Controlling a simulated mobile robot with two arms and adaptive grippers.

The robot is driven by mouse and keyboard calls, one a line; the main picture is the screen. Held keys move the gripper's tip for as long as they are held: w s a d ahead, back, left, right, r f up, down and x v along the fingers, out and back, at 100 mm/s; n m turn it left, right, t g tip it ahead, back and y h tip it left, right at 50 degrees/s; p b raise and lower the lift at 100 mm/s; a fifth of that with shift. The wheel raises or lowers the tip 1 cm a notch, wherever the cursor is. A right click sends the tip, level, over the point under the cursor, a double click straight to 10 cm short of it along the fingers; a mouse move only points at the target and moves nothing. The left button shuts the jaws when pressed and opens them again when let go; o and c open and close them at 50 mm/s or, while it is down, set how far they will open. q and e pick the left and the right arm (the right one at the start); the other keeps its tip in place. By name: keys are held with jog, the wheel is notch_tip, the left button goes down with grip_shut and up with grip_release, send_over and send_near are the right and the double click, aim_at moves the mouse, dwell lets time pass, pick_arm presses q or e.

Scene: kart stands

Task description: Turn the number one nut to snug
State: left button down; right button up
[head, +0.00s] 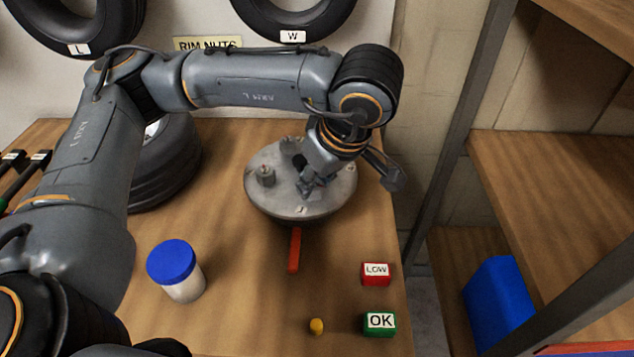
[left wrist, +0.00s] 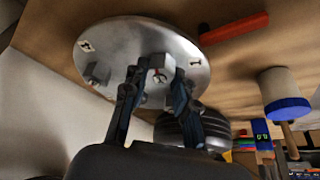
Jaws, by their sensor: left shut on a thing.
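A round grey metal hub plate (head: 262,200) sits on the wooden table, with small number marks around its face. My left gripper (head: 309,188) reaches down over its front right part. In the left wrist view, the two fingers of my left gripper (left wrist: 156,92) are shut on a grey nut (left wrist: 157,75) on the plate (left wrist: 112,42). A small reddish mark shows by this nut. Another nut (head: 266,176) stands free at the plate's left side. I cannot read for sure which number belongs to the held nut. My right gripper is not in view.
An orange-red bar (head: 295,250) lies in front of the plate. A blue-lidded jar (head: 184,283), a yellow piece (head: 317,326), a red LOW block (head: 376,274) and a green OK block (head: 380,325) stand nearby. A tire (head: 168,165) is behind left; shelves (head: 555,170) stand right.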

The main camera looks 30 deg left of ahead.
pick_arm(q)
jog(key=shift+r, duration=0.1)
dwell(0.3)
jog(key=c, duration=1)
grip_release()
jog(key=shift+c, duration=0.2)
jog(key=v, duration=1.2)
